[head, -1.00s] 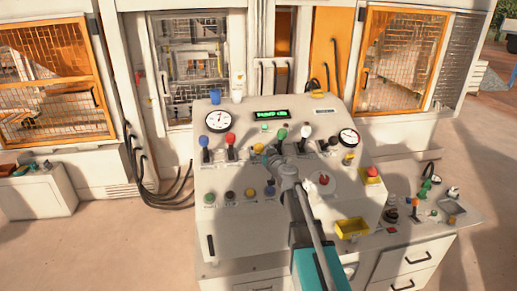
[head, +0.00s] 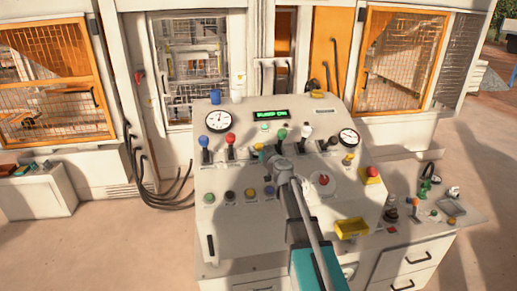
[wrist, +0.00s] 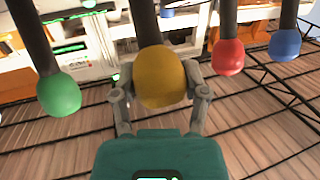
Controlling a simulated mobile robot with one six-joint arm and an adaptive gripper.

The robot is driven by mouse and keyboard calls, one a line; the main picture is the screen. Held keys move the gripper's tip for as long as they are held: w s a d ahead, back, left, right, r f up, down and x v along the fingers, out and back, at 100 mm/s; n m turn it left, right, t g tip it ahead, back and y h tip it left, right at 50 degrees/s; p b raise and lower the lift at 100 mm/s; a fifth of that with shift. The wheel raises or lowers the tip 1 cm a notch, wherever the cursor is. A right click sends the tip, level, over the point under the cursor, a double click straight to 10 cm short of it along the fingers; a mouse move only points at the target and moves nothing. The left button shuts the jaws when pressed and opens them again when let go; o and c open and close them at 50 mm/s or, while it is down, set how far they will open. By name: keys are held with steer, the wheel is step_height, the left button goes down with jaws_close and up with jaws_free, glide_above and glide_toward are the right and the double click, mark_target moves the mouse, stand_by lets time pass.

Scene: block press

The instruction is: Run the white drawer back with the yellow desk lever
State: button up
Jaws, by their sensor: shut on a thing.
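The yellow desk lever stands in the row on the sloped desk, and its yellow knob (wrist: 166,77) fills the middle of the wrist view. My gripper (wrist: 160,98) is shut on that knob, one finger on each side. In the head view my gripper (head: 267,153) covers most of the yellow lever, and only a bit of yellow shows beside it. Behind the mesh window (head: 190,60) of the press, pale frames and a yellow bar show; I cannot tell which part is the white drawer.
A red lever (head: 230,140) and a blue lever (head: 204,142) stand left of my gripper. A green lever (head: 281,135) and a white lever (head: 307,133) stand to its right. The desk display (head: 271,114) is lit green. A yellow tray (head: 351,228) sits at the desk's lower right.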

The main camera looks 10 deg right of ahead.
jaws_close()
steer(key=shift+w+r+p, duration=0.35)
steer(key=shift+r+p, duration=0.05)
steer(key=w+r+p, duration=0.1)
steer(key=w, duration=0.1)
steer(key=w+r+p, duration=0.1)
steer(key=shift+w+r, duration=0.2)
steer(key=shift+w, duration=0.2)
steer(key=o, duration=0.9)
jaws_free()
steer(key=shift+f, duration=0.1)
steer(key=shift+s, duration=0.15)
steer(key=v, duration=1.1)
steer(key=shift+s+d, duration=0.15)
steer(key=shift+s, duration=0.2)
